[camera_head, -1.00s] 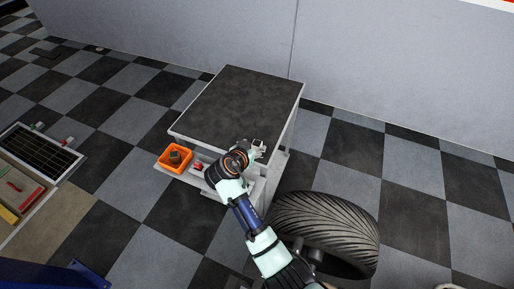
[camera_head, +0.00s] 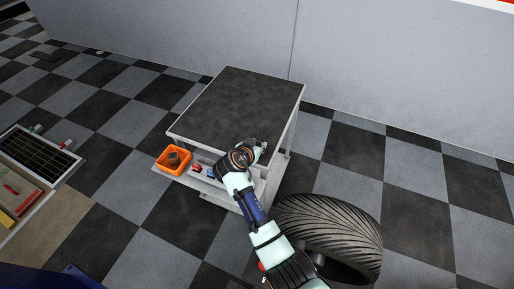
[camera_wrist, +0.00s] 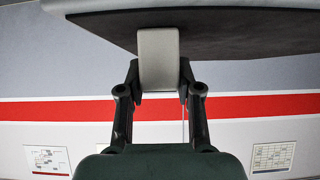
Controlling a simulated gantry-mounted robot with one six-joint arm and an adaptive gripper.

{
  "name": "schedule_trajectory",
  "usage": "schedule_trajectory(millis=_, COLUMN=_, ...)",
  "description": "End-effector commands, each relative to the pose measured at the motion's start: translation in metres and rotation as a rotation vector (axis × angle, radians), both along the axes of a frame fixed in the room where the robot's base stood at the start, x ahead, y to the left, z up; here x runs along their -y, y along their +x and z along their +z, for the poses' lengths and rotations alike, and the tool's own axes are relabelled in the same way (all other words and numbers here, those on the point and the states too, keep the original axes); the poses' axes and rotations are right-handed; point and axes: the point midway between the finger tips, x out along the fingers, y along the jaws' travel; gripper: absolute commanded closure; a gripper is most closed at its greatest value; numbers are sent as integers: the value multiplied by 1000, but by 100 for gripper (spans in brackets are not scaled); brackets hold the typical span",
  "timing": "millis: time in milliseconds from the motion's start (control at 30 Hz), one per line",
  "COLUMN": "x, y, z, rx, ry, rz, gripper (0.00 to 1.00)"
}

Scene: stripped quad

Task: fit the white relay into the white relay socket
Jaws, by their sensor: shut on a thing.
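My gripper (camera_wrist: 158,88) is shut on a pale grey-white block, which I take to be the white relay (camera_wrist: 158,56). The block stands upright between the fingertips, its far end close to a dark panel with a light edge (camera_wrist: 230,32); I cannot tell whether they touch. In the head view my gripper (camera_head: 262,148) is at the front right corner of the dark-topped cart (camera_head: 240,100), largely hidden by my wrist. I cannot make out the white relay socket in either view.
An orange bin (camera_head: 174,160) with a dark item sits on the cart's front ledge. Small red (camera_head: 197,168) and blue (camera_head: 211,173) parts lie beside it. The cart top is bare.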

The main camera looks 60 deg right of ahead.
Motion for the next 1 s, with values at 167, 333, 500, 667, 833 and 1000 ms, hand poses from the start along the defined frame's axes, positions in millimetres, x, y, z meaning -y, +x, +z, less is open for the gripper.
schedule_trajectory(millis=167, x=0, y=0, z=5, rx=1, ry=-1, rz=0, gripper=95)
schedule_trajectory(millis=333, x=0, y=0, z=41, rx=4, ry=-3, rz=0, gripper=95)
schedule_trajectory(millis=500, x=0, y=1, z=100, rx=6, ry=-3, rz=0, gripper=95)
schedule_trajectory(millis=667, x=0, y=0, z=150, rx=4, ry=-3, rz=0, gripper=95)
schedule_trajectory(millis=833, x=0, y=0, z=185, rx=2, ry=-1, rz=0, gripper=95)
schedule_trajectory(millis=1000, x=0, y=0, z=200, rx=0, ry=0, rz=0, gripper=95)
